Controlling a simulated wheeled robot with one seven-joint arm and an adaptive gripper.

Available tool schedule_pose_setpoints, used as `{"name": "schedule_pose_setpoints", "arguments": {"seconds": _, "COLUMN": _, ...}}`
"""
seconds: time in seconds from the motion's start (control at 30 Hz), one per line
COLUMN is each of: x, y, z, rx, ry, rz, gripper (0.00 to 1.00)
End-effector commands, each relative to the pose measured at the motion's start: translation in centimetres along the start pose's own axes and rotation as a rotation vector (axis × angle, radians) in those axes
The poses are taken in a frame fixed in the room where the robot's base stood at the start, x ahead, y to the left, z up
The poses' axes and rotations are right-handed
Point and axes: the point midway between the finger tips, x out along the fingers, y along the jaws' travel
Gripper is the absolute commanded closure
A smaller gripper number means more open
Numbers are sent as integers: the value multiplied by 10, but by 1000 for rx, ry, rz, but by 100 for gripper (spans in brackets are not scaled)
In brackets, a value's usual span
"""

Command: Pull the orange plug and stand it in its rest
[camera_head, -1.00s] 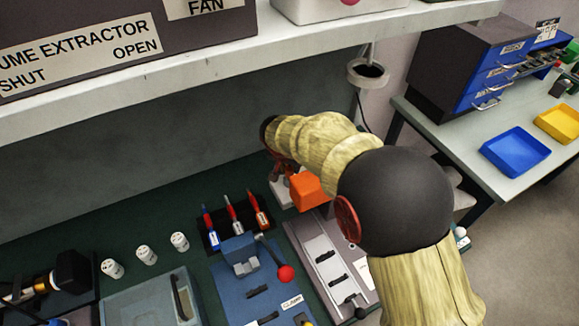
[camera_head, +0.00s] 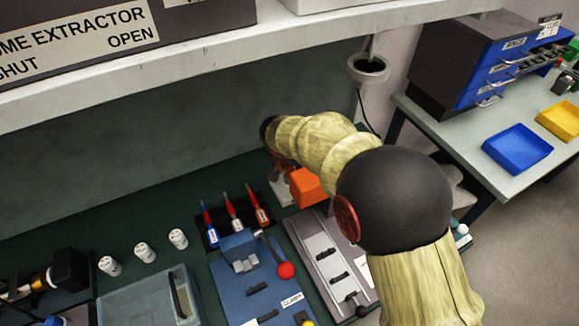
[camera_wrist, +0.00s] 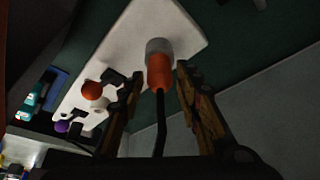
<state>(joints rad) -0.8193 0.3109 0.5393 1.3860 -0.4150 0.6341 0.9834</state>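In the wrist view the orange plug (camera_wrist: 160,74) has a grey collar at its far end, against a white plate (camera_wrist: 128,36). A black cable runs from its near end. My gripper (camera_wrist: 160,76) is open, with one finger on each side of the plug and a visible gap on both sides. In the head view my gripper (camera_head: 280,168) is low over the back of the bench, partly hidden by my arm, and the plug cannot be made out. I cannot tell which part is the plug's rest.
An orange block (camera_head: 307,187) stands close beside my gripper. A rack of red and blue-handled tools (camera_head: 233,212), a red-knobbed lever (camera_head: 285,270) and a grey slotted panel (camera_head: 322,262) are nearby. A shelf (camera_head: 200,85) overhangs the bench. Orange (camera_wrist: 92,90) and purple (camera_wrist: 62,126) round parts lie left.

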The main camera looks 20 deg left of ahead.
Motion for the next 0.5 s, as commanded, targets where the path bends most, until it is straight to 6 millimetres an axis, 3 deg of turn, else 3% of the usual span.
{"name": "schedule_pose_setpoints", "arguments": {"seconds": 0.13, "x": 0, "y": 0, "z": 0, "rx": 0, "ry": 0, "rz": 0, "gripper": 56}}
{"name": "schedule_pose_setpoints", "arguments": {"seconds": 0.5, "x": -5, "y": 0, "z": 0, "rx": 0, "ry": 1, "rz": 0, "gripper": 56}}
